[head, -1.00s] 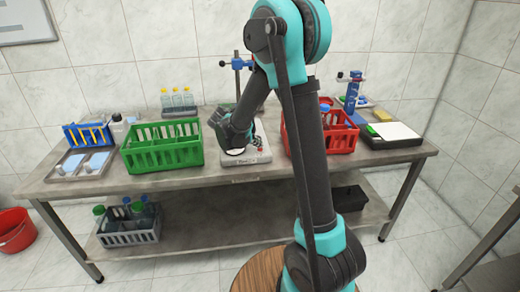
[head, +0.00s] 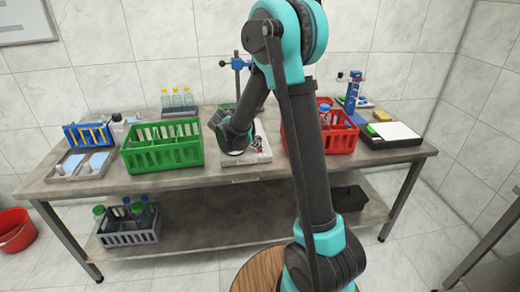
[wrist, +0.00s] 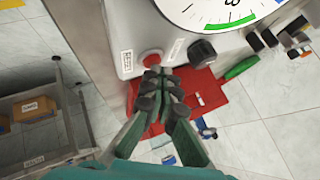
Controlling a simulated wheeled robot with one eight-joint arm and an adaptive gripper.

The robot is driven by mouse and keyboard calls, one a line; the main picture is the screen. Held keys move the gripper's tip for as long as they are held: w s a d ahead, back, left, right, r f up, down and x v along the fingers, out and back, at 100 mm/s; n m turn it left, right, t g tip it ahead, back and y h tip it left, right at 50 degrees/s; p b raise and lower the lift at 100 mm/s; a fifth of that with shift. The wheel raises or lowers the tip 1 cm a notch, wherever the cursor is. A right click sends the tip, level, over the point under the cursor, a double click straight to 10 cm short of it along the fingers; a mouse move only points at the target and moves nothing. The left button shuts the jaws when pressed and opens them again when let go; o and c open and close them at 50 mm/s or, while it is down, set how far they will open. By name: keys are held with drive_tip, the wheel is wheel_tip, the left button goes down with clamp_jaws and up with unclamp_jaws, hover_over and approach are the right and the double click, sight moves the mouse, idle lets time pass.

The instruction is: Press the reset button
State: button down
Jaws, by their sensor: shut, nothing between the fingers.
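The feeder unit (wrist: 118,15) is a pale housing with a large round dial in the wrist view. A red button (wrist: 152,58) sits on its face, beside a small label (wrist: 127,62) too small to read surely. A black knob (wrist: 202,51) is to the button's right. My gripper (wrist: 160,80) is shut and empty, its fingertips overlapping the button's lower edge in the picture; I cannot tell whether they touch it. In the head view the pale unit (head: 256,153) stands mid-bench, partly hidden by my wrist, and the button cannot be made out.
On the bench (head: 215,183), a green crate (head: 163,155) stands left of the unit and a red crate (head: 341,140) right of it. A clamp stand (head: 237,64) rises behind. Bottles (head: 177,99) stand at the back. A narrow bare strip runs along the front.

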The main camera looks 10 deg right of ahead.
sight(259, 150)
drive_tip(key=shift+r, duration=0.85)
drive_tip(key=shift+r, duration=2.5)
drive_tip(key=s+d+f+n+y, duration=0.1)
drive_tip(key=s+f+n+y, duration=0.1)
drive_tip(key=s+n, duration=0.4)
drive_tip(key=s+d+f+n+y, duration=0.2)
drive_tip(key=s+n, duration=0.5)
drive_tip(key=s, duration=0.7)
drive_tip(key=s+d+f+n+g+y, duration=0.1)
drive_tip(key=s+f+n+y, duration=0.2)
drive_tip(key=s, duration=0.6)
wheel_tip(259, 150, down, 3)
drive_tip(key=n, duration=0.3)
drive_tip(key=shift+s+d+r+n, duration=0.15)
drive_tip(key=shift+s+d+n, duration=0.15)
drive_tip(key=shift+s+d, duration=0.1)
